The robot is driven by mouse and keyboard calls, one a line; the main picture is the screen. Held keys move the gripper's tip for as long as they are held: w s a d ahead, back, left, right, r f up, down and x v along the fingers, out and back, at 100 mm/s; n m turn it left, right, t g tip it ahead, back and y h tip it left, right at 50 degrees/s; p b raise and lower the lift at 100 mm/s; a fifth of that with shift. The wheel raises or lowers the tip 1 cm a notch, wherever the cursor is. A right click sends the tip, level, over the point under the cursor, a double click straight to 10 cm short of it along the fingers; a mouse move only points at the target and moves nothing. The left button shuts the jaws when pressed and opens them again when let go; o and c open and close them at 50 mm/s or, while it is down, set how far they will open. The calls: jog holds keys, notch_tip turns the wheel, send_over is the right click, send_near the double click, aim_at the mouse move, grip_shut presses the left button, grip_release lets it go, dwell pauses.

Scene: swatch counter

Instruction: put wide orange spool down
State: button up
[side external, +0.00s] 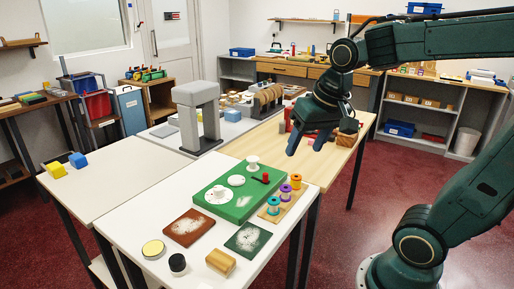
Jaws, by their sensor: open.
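The orange spool (296,181) stands upright at the far end of a row on a small wooden board (286,210), at the right edge of the white table. A purple spool (286,192) and a teal spool (273,205) stand nearer in the same row. My gripper (306,149) hangs in the air above and behind the orange spool, clear of it. It points down with its blue-grey fingers apart, and nothing shows between them.
A green board (238,214) with white round pieces and a red-knobbed piece lies left of the spools. A brown pad (188,227), a dark green pad (248,239), a yellow-topped tin (153,249), a black cylinder (178,264) and a wooden block (221,262) lie nearer. A grey arch (198,117) stands behind.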

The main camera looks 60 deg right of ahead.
jog(key=s+a+n+t, duration=0.1)
jog(key=s+a+n, duration=0.4)
jog(key=s+n, duration=0.1)
jog(key=shift+s+f+t+y, duration=0.3)
jog(key=shift+s+f+y, duration=0.1)
jog(key=shift+s, duration=0.5)
jog(key=shift+w, duration=0.1)
jog(key=shift+c, duration=0.3)
